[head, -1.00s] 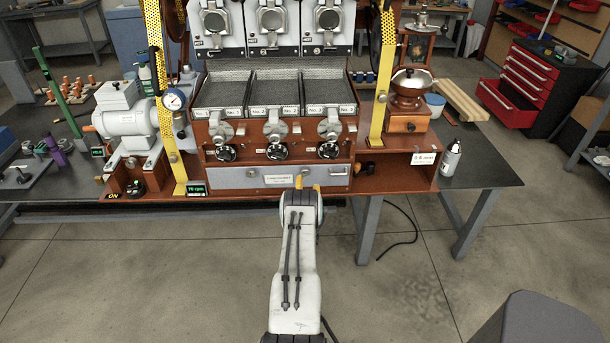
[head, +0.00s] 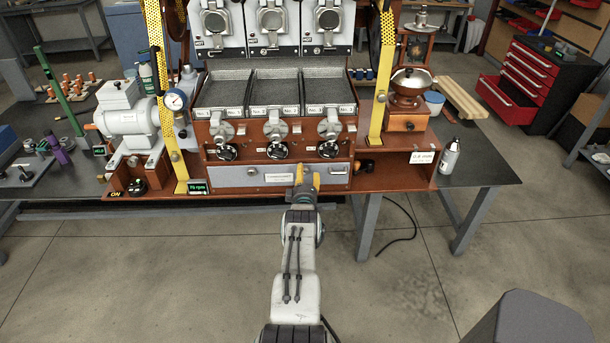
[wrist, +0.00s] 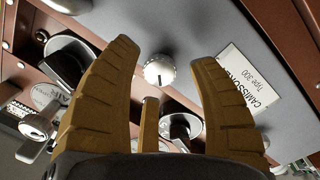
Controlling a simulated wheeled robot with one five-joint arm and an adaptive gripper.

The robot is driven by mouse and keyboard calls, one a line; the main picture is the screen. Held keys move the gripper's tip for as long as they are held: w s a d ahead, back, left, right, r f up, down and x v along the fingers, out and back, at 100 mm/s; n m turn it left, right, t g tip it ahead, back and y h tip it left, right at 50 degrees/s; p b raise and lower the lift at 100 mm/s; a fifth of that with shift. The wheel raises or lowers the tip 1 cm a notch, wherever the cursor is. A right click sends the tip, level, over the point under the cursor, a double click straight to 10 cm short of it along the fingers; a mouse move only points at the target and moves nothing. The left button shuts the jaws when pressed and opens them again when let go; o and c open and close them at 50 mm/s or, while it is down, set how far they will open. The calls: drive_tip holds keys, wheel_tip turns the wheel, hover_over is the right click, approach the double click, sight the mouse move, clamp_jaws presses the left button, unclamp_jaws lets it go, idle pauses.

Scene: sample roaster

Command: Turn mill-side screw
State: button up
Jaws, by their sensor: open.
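A round pale screw (wrist: 159,71) with a dark slot line sits on the grey drawer-like panel (head: 230,175), beside a white label. In the wrist view it is between and beyond my open fingertips, apart from both. In the head view my gripper (head: 307,178) stands in front of the panel, just right of the label (head: 279,177), and hides the panel there. The gripper also shows in the wrist view (wrist: 166,60). It is open, with nothing held. The mill (head: 407,95), with a copper bowl and wooden base, stands at the right.
Several black round knobs (head: 277,150) and metal handles (head: 276,130) sit just above the panel. A yellow post (head: 381,85) rises left of the mill. A spray bottle (head: 449,156) stands on the right table.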

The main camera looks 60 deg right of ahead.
drive_tip(key=shift+w+d, duration=0.15)
drive_tip(key=shift+d, duration=0.2)
idle(0.3)
drive_tip(key=shift+r, duration=0.1)
clamp_jaws()
